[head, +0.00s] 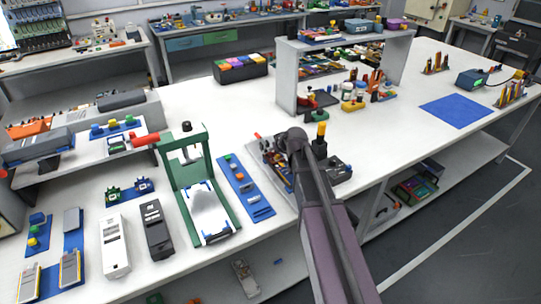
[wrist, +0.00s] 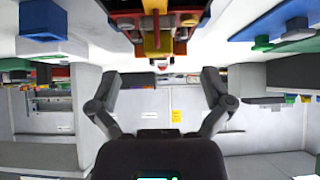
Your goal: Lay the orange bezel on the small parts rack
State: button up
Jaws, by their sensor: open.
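My gripper (wrist: 162,82) is open in the wrist view, with its two dark fingers spread wide and nothing between them. A red and yellow part group (wrist: 155,35) hangs at the top of that view, beyond the fingertips and apart from them. In the head view my arm reaches over the middle of the front bench, and its wrist hides the fingers. An orange piece (head: 30,128) lies on the raised shelf at the far left; I cannot tell if it is the bezel. Upright holders with coloured parts (head: 511,92) stand at the right; I cannot tell which thing is the small parts rack.
A green press frame (head: 187,180) stands left of my arm, beside a blue strip with small parts (head: 245,187). A white raised shelf (head: 345,42) stands behind my arm. The blue mat (head: 457,110) at the right is bare, with clear white bench (head: 385,135) before it.

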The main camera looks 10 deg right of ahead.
jog(key=shift+b+x, duration=0.85)
jog(key=shift+x, duration=0.8)
jog(key=c, duration=0.6)
